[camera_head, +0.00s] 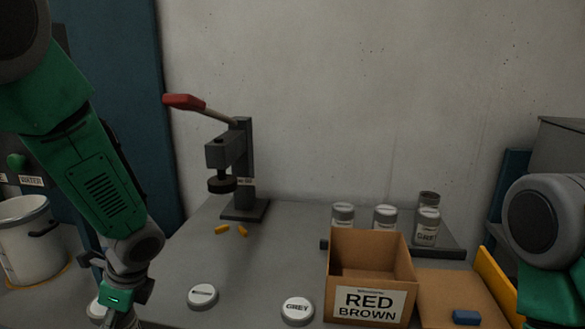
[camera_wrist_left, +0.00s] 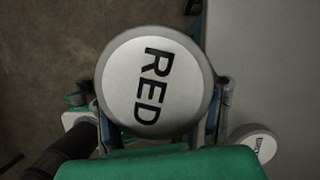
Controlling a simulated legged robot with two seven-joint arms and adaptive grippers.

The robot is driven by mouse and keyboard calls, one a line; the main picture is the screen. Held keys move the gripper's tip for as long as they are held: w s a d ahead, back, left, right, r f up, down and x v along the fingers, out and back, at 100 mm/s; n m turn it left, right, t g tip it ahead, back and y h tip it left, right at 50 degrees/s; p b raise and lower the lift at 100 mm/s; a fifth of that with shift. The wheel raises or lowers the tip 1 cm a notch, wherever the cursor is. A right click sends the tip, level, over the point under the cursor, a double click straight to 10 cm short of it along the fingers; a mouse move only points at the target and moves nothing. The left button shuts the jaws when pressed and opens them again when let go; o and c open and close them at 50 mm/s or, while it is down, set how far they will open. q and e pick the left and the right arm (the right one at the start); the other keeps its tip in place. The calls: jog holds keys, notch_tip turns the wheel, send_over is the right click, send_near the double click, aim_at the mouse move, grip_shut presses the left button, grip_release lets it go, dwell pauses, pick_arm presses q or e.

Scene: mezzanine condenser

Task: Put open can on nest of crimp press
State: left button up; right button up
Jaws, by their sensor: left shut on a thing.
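The crimp press (camera_head: 243,165) stands at the back left of the table, with a red-handled lever (camera_head: 184,102) and a dark round head (camera_head: 222,185) above its base plate (camera_head: 245,212). I cannot clearly make out the nest. My left gripper (camera_head: 112,312) is low at the table's left front. In the left wrist view, the gripper (camera_wrist_left: 160,108) is shut on a round white piece (camera_wrist_left: 120,80) lettered RED, with a grey rim. Whether this is a lid alone or a can is hidden. My right gripper is out of view.
Two labelled discs, one illegible (camera_head: 203,296) and one GREY (camera_head: 297,310), lie at the front. Yellow bits (camera_head: 222,229) lie before the press. A cardboard box (camera_head: 371,260) and several jars (camera_head: 384,217) stand right. A white bucket (camera_head: 22,240) is far left.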

pick_arm(q)
jog(key=s+d+f+n+g+h, duration=0.1)
jog(key=s+d+n+g+h, duration=0.1)
jog(key=d+n, duration=0.4)
jog(key=s+d+f+n+g+h, duration=0.2)
jog(key=s+d+n, duration=0.2)
jog(key=d+n, duration=0.3)
jog(key=n, duration=0.3)
jog(key=shift+s+n, duration=0.15)
jog(key=shift+n, duration=0.25)
